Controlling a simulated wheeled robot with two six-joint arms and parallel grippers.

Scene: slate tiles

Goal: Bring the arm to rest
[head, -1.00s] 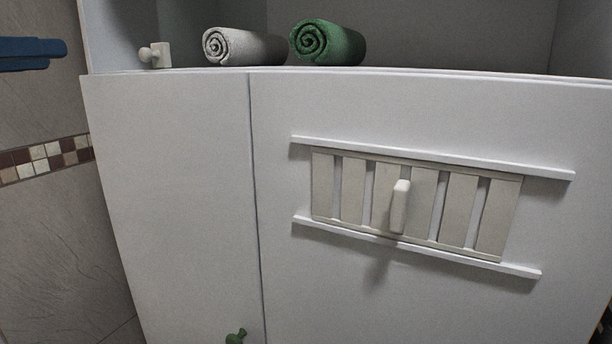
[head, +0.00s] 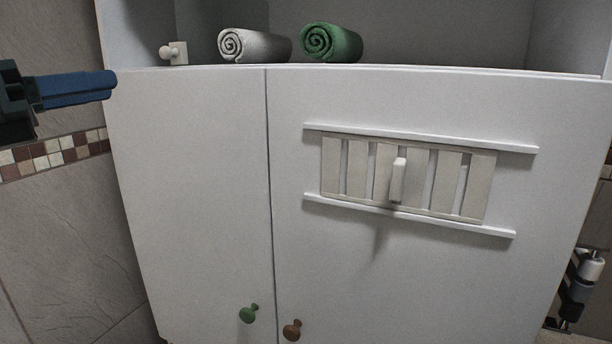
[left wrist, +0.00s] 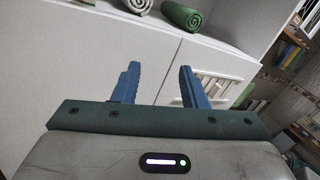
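My left gripper (head: 78,88) comes in at the left edge of the head view, its blue fingers level with the cabinet's top edge and beside its left side. In the left wrist view its two blue fingers (left wrist: 158,85) stand wide apart with nothing between them. The white cabinet (head: 190,180) lies beyond them and no contact with it shows. My right gripper is not clearly seen; a white and black part, perhaps of my right arm, shows at the lower right of the head view.
A white rolled towel (head: 255,45), a green rolled towel (head: 331,43) and a small pale knob piece (head: 174,53) sit on the cabinet's shelf. A slatted sliding panel (head: 432,182) with a handle (head: 398,180) is on its front. A green knob (head: 249,314) and a brown knob (head: 292,330) stick out below.

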